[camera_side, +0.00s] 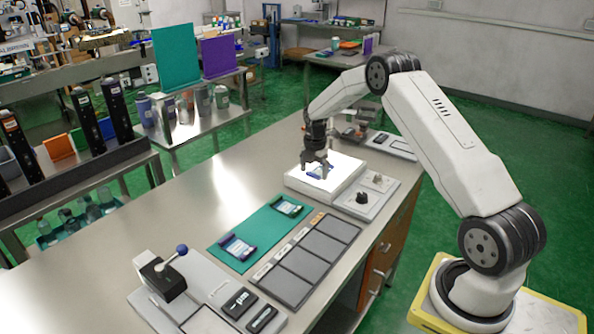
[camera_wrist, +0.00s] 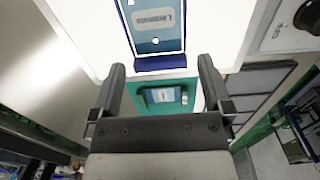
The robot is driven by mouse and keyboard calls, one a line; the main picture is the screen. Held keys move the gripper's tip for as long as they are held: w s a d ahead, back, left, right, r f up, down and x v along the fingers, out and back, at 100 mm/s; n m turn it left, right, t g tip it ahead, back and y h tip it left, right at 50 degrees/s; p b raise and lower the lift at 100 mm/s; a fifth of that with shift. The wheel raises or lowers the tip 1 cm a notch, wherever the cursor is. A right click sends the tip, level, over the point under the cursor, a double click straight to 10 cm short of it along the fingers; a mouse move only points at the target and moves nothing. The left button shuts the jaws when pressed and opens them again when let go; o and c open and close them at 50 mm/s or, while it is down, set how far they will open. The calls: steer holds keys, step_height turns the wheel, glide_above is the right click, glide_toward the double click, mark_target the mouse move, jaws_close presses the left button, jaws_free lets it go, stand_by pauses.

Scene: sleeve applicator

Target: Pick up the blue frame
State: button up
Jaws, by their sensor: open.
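The blue frame (camera_wrist: 160,62) lies on a bright white light box (camera_side: 326,181) and holds a light label card with print on it. In the side view only a small blue part of the frame (camera_side: 313,175) shows below my gripper (camera_side: 317,163). My gripper is open and empty, just above the light box. In the wrist view my two fingertips (camera_wrist: 160,68) stand apart, to the left and right of the frame's near blue edge. The frame's far end is cut off by the top of that view. I cannot tell the exact height of the fingertips above it.
A green mat (camera_side: 222,256) holds a purple frame (camera_side: 237,247) and a green frame (camera_side: 288,207). Grey panels (camera_side: 304,262) lie beside it. A black knob (camera_side: 362,197) stands right of the light box. A blue-balled lever press (camera_side: 163,274) stands at the front left. The table's left side is clear.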

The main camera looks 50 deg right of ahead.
steer(key=shift+f, duration=0.45)
steer(key=c, duration=1.2)
steer(key=shift+r, duration=0.15)
steer(key=shift+c, duration=0.2)
steer(key=shift+r, duration=0.5)
step_height(320, 180, up, 2)
steer(key=s+a+r, duration=0.3)
steer(key=s+r, duration=0.2)
steer(key=s, duration=0.1)
steer(key=s+a+r, duration=0.2)
steer(key=s+r, duration=0.2)
steer(key=s, duration=0.2)
steer(key=shift+s+a+r, duration=0.35)
steer(key=shift+s+a, duration=0.05)
